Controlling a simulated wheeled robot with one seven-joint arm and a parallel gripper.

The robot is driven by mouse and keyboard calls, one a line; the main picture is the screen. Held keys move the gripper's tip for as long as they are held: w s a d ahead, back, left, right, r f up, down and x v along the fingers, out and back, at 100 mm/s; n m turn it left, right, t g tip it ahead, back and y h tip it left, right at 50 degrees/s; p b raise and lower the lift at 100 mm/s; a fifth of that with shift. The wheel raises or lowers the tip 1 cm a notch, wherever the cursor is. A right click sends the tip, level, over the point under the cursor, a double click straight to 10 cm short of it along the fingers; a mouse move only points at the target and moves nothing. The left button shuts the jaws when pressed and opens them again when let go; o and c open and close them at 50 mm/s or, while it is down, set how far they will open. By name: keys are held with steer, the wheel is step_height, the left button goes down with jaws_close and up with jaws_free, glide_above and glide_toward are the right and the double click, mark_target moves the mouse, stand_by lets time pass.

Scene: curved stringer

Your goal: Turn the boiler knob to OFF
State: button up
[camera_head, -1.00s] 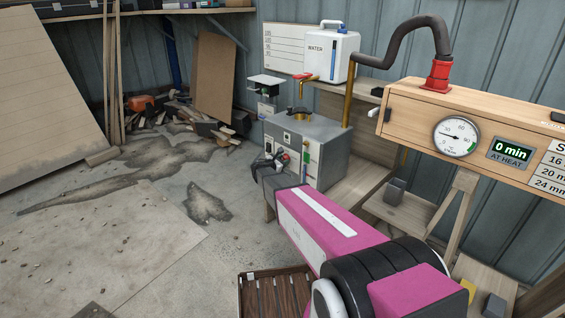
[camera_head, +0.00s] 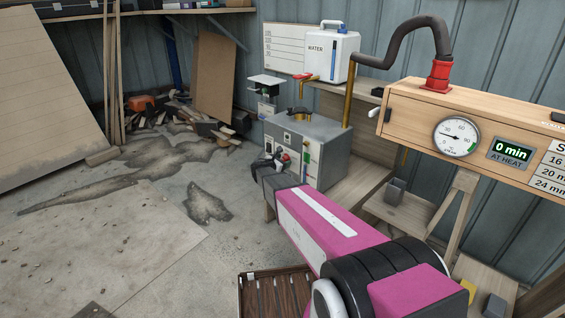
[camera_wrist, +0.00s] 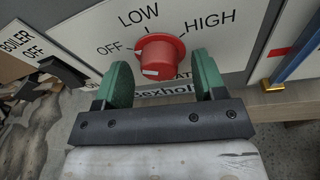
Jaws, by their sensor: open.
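The boiler is a grey box (camera_head: 318,130) in the middle of the head view. Its red knob (camera_wrist: 162,52) shows large in the wrist view, on a white panel marked OFF, LOW and HIGH. A white mark on the knob's face sits at its lower left. A white tick lies beside the OFF label (camera_wrist: 113,49). My gripper (camera_wrist: 164,80) is open, with one green finger on each side of the knob. I cannot tell whether either finger touches it. In the head view my gripper (camera_head: 279,160) is at the boiler's front, and the knob is hard to make out there.
A wooden steam box (camera_head: 410,120) with a gauge and a "0 min" display stands at the right. A white water can (camera_head: 330,52) stands behind the boiler. In the wrist view, a "BOILER OFF" sign (camera_wrist: 22,48) is at the left.

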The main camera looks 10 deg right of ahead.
steer(key=shift+s+a, duration=0.1)
steer(key=v, duration=1)
steer(key=shift+a, duration=0.2)
steer(key=shift+s+r, duration=0.1)
steer(key=shift+s, duration=0.05)
steer(key=shift+s, duration=0.1)
steer(key=s+d+f+m+g+y, duration=0.2)
steer(key=s+d+m+g, duration=0.3)
steer(key=s, duration=0.3)
steer(key=s+d+f+m+g+y, duration=0.1)
steer(key=s+d+m+g+y, duration=0.15)
steer(key=s+d+m, duration=0.4)
steer(key=s+a+m+g+y, duration=0.3)
steer(key=s+m+y, duration=0.4)
steer(key=s+m, duration=0.5)
steer(key=s, duration=0.3)
steer(key=shift+a+r+m, duration=0.35)
